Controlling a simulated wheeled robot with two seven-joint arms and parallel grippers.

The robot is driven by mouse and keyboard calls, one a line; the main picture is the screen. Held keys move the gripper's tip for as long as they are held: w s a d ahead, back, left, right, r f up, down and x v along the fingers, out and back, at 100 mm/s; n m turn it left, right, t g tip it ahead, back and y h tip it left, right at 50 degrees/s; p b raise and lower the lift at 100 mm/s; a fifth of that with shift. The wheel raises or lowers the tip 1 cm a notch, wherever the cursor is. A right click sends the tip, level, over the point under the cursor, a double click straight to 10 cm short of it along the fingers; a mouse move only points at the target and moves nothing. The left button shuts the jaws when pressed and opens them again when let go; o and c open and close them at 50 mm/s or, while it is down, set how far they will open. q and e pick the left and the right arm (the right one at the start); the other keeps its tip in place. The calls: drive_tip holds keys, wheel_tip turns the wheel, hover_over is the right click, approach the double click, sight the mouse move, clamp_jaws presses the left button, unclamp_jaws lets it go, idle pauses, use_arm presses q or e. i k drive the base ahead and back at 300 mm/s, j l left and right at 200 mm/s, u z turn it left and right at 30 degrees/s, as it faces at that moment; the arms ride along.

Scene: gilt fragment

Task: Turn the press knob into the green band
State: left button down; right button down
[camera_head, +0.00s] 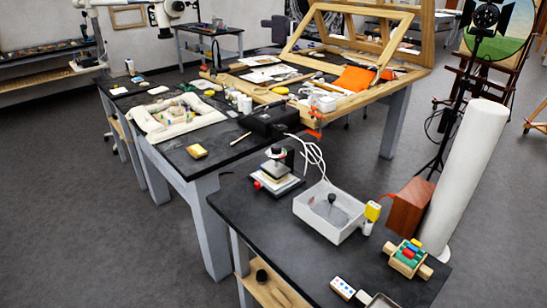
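A small press (277,176) stands on the dark front table, left of the middle of the view. It has a pale base, a dark upright at its back and a round dark knob (275,152) on top. A small red part (257,185) shows at the left of its base. The press is too small here to make out a green band or where the knob points. Neither of my grippers is in view.
Right of the press stands a grey-white open box (329,211) with a dark knob inside. White cables run behind it. The table's front left is clear.

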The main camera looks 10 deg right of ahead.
sight(276, 149)
drive_tip(key=i+j, duration=0.15)
drive_tip(key=j, duration=0.15)
drive_tip(key=i+j, duration=0.2)
drive_tip(key=z, duration=1.65)
